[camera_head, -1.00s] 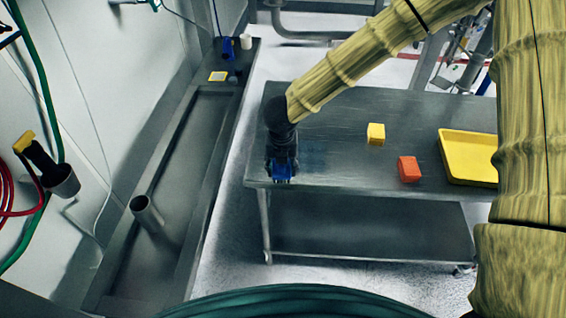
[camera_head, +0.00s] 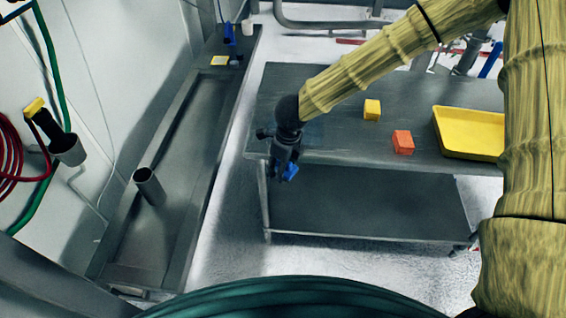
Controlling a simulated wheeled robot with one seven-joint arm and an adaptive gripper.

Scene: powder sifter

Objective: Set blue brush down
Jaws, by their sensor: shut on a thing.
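My gripper (camera_head: 286,172) hangs pointing down at the front left corner of the grey metal table (camera_head: 340,145). It is shut on a small blue thing, the blue brush (camera_head: 291,172), of which only a small part shows between and beside the dark fingers.
A yellow block (camera_head: 372,109), an orange-red block (camera_head: 403,142) and a yellow tray (camera_head: 470,132) are on the table's right half. A long metal trough (camera_head: 180,160) runs along the left, with a blue item (camera_head: 229,34) at its far end. A lower shelf (camera_head: 370,208) spans under the table.

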